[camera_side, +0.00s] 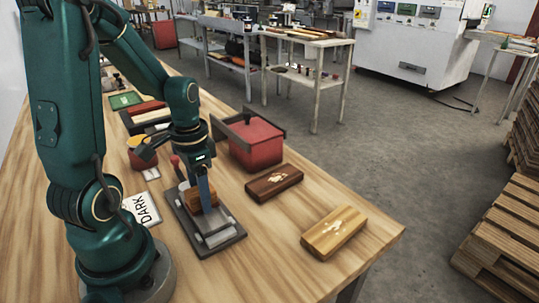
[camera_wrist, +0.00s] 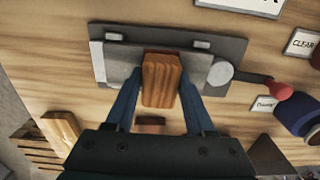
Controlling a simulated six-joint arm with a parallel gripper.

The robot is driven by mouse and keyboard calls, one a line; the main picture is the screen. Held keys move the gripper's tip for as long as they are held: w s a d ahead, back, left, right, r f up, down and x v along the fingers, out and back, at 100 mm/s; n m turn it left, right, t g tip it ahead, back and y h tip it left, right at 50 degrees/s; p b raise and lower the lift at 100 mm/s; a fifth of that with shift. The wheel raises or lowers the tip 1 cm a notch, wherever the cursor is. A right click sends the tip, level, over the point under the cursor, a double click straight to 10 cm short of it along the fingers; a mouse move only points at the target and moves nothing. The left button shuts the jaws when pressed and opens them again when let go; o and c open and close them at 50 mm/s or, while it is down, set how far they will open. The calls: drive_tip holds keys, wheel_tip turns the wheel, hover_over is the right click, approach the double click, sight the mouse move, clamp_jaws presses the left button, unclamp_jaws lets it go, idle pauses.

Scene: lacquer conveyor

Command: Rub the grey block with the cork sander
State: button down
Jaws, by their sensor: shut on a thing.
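My gripper (camera_side: 205,190) is shut on a brown, grained block (camera_side: 196,203), which I take to be the cork sander. In the wrist view the sander (camera_wrist: 160,78) sits between the two blue fingers (camera_wrist: 160,92). The grey block (camera_wrist: 120,60) lies flat on a dark clamp plate (camera_wrist: 225,45), below the sander, which covers its middle. In the side view the grey block (camera_side: 218,236) shows partly at the near end. The sander is at or just above it; I cannot tell whether they touch.
A red-knobbed lever (camera_side: 175,161) stands at the plate's far end. A dark wooden box (camera_side: 273,183) and a light one (camera_side: 334,232) lie to the right. A red lidded container (camera_side: 256,145) stands behind. A DARK card (camera_side: 142,208) and a pot (camera_side: 142,158) are left.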

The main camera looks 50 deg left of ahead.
sight(211, 217)
drive_tip(key=shift+d, duration=2)
drive_tip(key=shift+d+r, duration=0.1)
drive_tip(key=shift+r, duration=0.05)
wheel_tip(211, 217, up, 8)
drive_tip(key=shift+s, duration=0.1)
